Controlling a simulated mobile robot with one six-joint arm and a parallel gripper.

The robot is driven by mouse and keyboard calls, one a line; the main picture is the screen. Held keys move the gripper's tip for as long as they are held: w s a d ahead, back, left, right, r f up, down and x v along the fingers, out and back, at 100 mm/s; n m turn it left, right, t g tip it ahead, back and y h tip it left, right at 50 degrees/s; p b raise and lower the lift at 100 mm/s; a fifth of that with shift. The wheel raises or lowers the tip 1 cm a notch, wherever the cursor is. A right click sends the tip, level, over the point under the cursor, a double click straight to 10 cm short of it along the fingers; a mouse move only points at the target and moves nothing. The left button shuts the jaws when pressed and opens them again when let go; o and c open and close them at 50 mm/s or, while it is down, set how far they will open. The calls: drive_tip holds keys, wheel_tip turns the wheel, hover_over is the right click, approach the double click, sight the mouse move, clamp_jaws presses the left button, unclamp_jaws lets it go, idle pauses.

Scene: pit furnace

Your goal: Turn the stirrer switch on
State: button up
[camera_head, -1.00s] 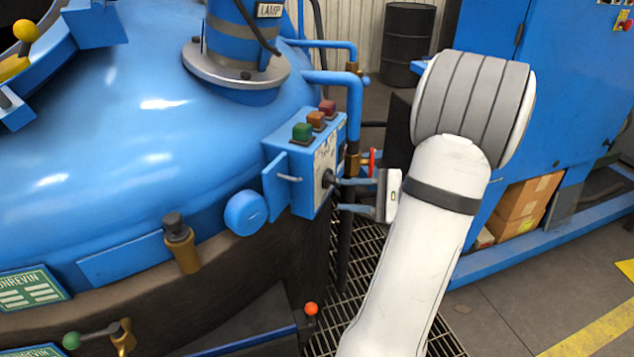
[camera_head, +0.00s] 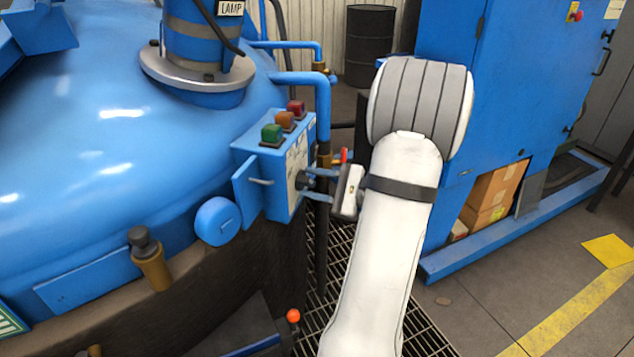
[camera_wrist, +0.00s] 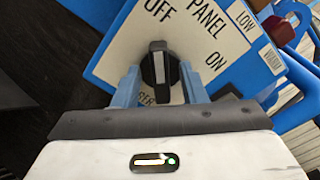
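The stirrer switch is a black rotary knob (camera_wrist: 160,68) with a pale pointer line, on a white panel face marked OFF and ON. Its pointer lies toward the OFF side in the wrist view. The panel is on the side of a blue control box (camera_head: 262,168), where the knob shows small and dark (camera_head: 303,180). My gripper (camera_wrist: 160,82) has its two blue fingers on either side of the knob, apart and seemingly not clamped. In the head view my gripper (camera_head: 318,184) reaches the knob from the right. Part of the label below the knob is hidden.
Green (camera_head: 272,134), orange (camera_head: 285,121) and red (camera_head: 297,108) buttons top the box. Blue pipes (camera_head: 322,105) run behind it. The large blue furnace lid (camera_head: 100,150) fills the left. A blue cabinet (camera_head: 500,110) stands right, with open floor before it.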

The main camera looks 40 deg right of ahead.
drive_tip(key=shift+c, duration=0.4)
clamp_jaws()
drive_tip(key=shift+d, duration=0.25)
drive_tip(key=shift+a+r+m+p, duration=0.15)
drive_tip(key=shift+m+p, duration=0.15)
drive_tip(key=shift+p, duration=0.25)
drive_tip(key=m+p, duration=0.1)
drive_tip(key=p, duration=0.1)
drive_tip(key=m+p, duration=0.1)
drive_tip(key=p, duration=0.1)
drive_tip(key=shift+r+m, duration=0.25)
drive_tip(key=shift+m, duration=0.05)
drive_tip(key=m+p, duration=1)
drive_tip(key=p, duration=0.2)
drive_tip(key=shift+m, duration=0.4)
drive_tip(key=shift+w+f+m+p, duration=0.1)
drive_tip(key=shift+f+m+p, duration=0.05)
drive_tip(key=shift+m+p, duration=0.75)
drive_tip(key=shift+f+m+p, duration=0.1)
drive_tip(key=shift+m+p, duration=0.65)
drive_tip(key=shift+m, duration=0.25)
